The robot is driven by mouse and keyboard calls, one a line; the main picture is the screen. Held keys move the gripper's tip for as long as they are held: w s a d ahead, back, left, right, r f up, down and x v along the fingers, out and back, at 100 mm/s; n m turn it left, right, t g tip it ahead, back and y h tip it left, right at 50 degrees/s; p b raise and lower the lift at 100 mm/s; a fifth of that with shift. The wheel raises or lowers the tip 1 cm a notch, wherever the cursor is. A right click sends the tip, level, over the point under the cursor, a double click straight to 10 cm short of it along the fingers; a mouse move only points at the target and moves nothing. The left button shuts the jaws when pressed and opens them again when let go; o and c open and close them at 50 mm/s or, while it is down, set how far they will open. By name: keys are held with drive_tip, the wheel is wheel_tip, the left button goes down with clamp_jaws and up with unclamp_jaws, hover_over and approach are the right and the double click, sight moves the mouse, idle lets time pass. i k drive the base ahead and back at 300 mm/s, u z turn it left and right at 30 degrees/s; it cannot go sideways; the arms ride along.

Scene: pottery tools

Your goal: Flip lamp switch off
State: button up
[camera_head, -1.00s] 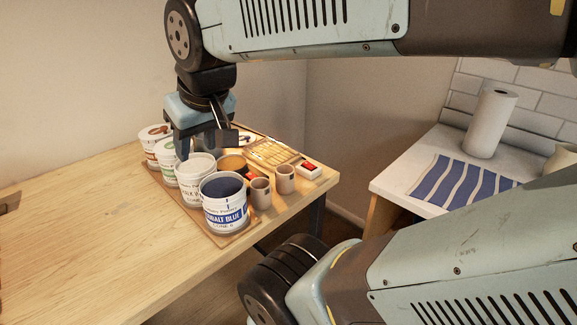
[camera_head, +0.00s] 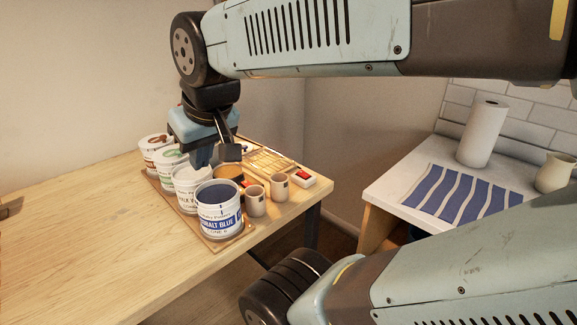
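A small white box with a red rocker on top (camera_head: 304,179), which looks like the switch, sits near the right edge of the wooden table (camera_head: 90,225). No lamp body can be made out. My gripper (camera_head: 217,155) points down above the row of tubs, left of the switch and apart from it. Its fingers look spread, with nothing seen between them. The fingertips partly overlap the tubs in this view.
Several labelled tubs, with the cobalt blue one (camera_head: 219,215) in front, stand on a wooden board. Two small cups (camera_head: 279,187) stand between them and the switch. Wooden tools (camera_head: 268,162) lie behind. A white counter (camera_head: 385,190) with a paper towel roll (camera_head: 482,135) is at right.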

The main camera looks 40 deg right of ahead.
sight(304, 174)
drive_tip(key=k, duration=0.4)
drive_tip(key=z, duration=1.05)
drive_tip(key=k, duration=0.9)
drive_tip(key=u, duration=0.35)
drive_tip(key=i, duration=1)
drive_tip(key=u, duration=0.05)
